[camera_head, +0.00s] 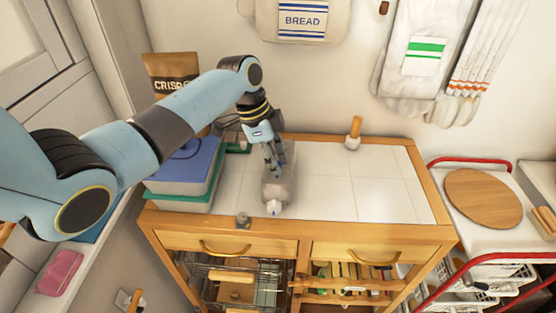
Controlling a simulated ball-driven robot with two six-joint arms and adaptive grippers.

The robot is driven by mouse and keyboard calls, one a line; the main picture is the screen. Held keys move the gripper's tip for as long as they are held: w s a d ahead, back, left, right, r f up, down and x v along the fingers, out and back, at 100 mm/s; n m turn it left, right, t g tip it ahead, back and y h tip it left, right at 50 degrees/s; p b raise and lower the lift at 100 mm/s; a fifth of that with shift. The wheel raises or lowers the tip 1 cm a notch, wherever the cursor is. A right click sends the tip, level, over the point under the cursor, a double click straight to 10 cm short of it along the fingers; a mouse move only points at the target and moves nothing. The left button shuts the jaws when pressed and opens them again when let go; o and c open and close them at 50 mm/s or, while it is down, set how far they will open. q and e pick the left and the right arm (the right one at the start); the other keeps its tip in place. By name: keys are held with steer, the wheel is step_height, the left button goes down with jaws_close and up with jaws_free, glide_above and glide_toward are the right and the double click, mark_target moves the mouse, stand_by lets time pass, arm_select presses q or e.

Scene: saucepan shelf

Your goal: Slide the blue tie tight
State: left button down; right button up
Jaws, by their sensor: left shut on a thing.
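A pale, translucent bag (284,190) lies on the white tiled top of the wooden cabinet. A small blue and white piece (274,207) shows at its near end; it may be the blue tie, but it is too small to be sure. My left gripper (276,165) reaches down from above, with its fingers at the far part of the bag. It is shut there, on what looks like the bag; the fingers hide the exact contact. My right gripper is out of view.
Stacked blue and green boxes (185,170) and a brown crisps bag (168,70) stand to the left. A wooden-handled item (353,132) stands at the back. A small grey object (242,219) sits at the front edge. The tiled top (385,195) is clear on the right.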

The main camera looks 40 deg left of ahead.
mark_target(279, 181)
arm_select(q)
steer(key=shift+s+d+p, duration=0.4)
steer(key=shift+s+p, duration=0.35)
steer(key=shift+p, duration=0.05)
steer(key=shift+s+d+p, duration=0.4)
steer(key=shift+s+p, duration=0.3)
steer(key=shift+p, duration=0.05)
steer(key=c, duration=1.1)
jaws_free()
steer(key=shift+r+p, duration=2.55)
steer(key=shift+p, duration=0.05)
steer(key=shift+f, duration=0.1)
